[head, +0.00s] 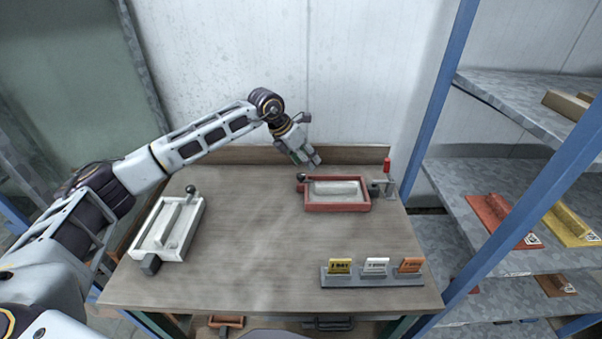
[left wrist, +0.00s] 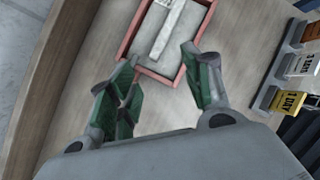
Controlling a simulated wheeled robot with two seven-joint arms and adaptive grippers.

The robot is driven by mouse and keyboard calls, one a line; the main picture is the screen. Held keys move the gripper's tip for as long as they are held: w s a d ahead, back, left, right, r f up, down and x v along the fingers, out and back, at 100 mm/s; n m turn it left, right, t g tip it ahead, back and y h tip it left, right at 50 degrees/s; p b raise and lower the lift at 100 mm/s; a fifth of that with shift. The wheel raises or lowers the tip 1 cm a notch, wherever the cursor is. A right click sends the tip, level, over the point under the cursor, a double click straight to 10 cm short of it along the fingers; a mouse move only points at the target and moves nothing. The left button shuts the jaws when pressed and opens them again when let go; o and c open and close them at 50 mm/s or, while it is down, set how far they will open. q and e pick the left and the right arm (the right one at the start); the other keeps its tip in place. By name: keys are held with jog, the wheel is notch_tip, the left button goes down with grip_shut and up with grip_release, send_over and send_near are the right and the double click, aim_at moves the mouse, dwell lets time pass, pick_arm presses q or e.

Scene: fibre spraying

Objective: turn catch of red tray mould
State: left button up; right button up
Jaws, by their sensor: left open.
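The red tray mould (head: 337,208) sits at the back right of the wooden table, with a pale bar across its inside. A dark round knob (head: 300,177) stands at its back left corner. A red-handled upright catch or clamp (head: 387,166) stands on a grey bracket beside its right end; I cannot tell which part is the catch. My left gripper (head: 312,161) is above and behind the mould's left end, apart from it. In the left wrist view the open, empty green-padded fingers (left wrist: 160,55) point toward the red mould (left wrist: 152,73). The knob is not visible there.
A white tray mould (head: 158,256) with a dark knob lies at the table's left. A grey holder (head: 372,281) with yellow, white and orange tags stands at the front right. Blue-posted shelving (head: 445,165) rises at the right. The table's middle is clear.

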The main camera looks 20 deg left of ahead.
pick_arm(q)
jog(key=w+a+y, duration=0.1)
jog(key=a+y, duration=0.1)
jog(key=a, duration=0.4)
jog(key=shift+w+r, duration=0.3)
jog(key=shift+r, duration=0.15)
pick_arm(e)
jog(key=shift+w+f, duration=0.2)
jog(key=shift+w, duration=0.2)
pick_arm(q)
jog(key=shift+f, duration=0.15)
pick_arm(e)
jog(key=shift+d, duration=0.1)
pick_arm(q)
jog(key=p, duration=0.2)
send_near(301, 174)
jog(key=x, duration=0.6)
jog(key=shift+d+f, duration=0.1)
jog(key=shift+f, duration=0.1)
jog(key=shift+x, duration=1.2)
pick_arm(e)
jog(key=shift+s+r, duration=0.1)
jog(key=shift+r, duration=0.9)
pick_arm(q)
jog(key=shift+s, duration=0.1)
jog(key=c, duration=1)
pick_arm(e)
jog(key=shift+a, duration=0.35)
